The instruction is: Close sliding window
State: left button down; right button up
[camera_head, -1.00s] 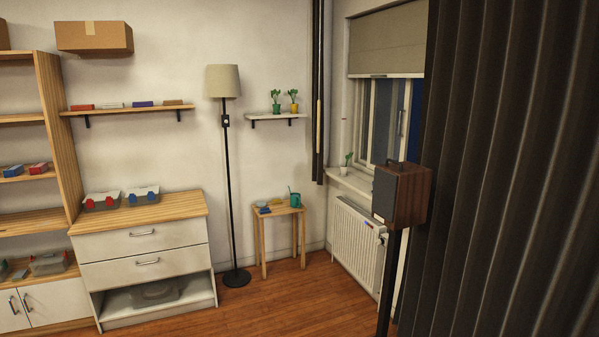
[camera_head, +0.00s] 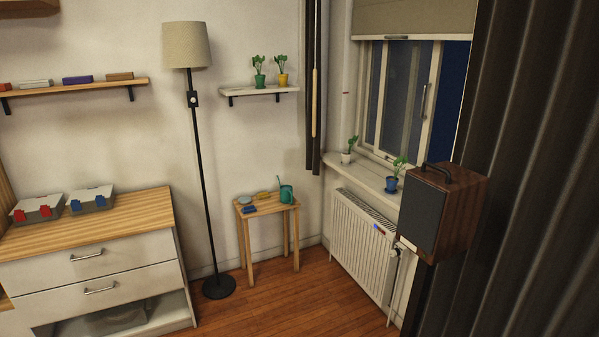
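The sliding window (camera_head: 402,103) is in the right wall, below a partly lowered beige blind (camera_head: 415,20). Its pale frame holds dark panes, and a vertical handle (camera_head: 423,100) shows on the sash. To the right of that sash is a dark blue strip (camera_head: 452,92) that looks like an open gap. The window's right edge is hidden by the dark curtain (camera_head: 535,180) and its lower right part by the speaker. Neither of my grippers shows in the view.
A wooden speaker (camera_head: 446,213) on a stand blocks part of the sill (camera_head: 365,180), where two potted plants stand. A radiator (camera_head: 362,243) is below. A small table (camera_head: 268,206), floor lamp (camera_head: 187,46) and drawer cabinet (camera_head: 90,262) stand left. The wooden floor (camera_head: 300,300) between is clear.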

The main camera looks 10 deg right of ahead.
aim_at(411, 72)
jog(key=i, duration=2.7)
